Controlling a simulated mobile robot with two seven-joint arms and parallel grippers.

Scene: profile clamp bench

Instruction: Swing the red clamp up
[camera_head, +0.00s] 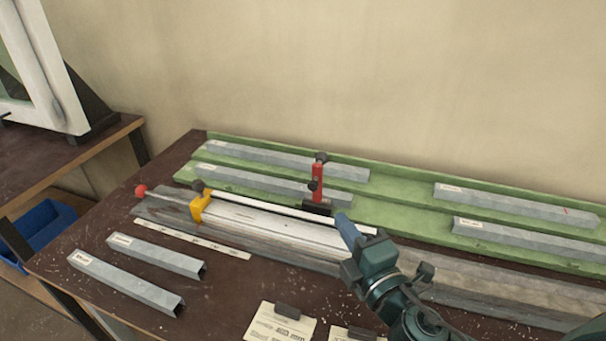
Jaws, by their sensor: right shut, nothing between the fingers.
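The red clamp (317,184) stands near the middle of the bench, behind the white profile (270,225). Its red arm points up, with a dark knob at the top and a black base below. My right gripper (345,226) is shut and empty, in front and slightly right of the clamp's base in the picture. It appears apart from the red clamp. A yellow clamp (203,206) lies across the left end of the white profile. My left gripper is not in view.
Grey metal profiles (280,185) lie on the green rack (400,206) behind. Two more (128,282) lie at front left, near a white strip ruler (205,238). A red ball knob (140,191) sits at the left end. Paper notes (280,325) lie in front.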

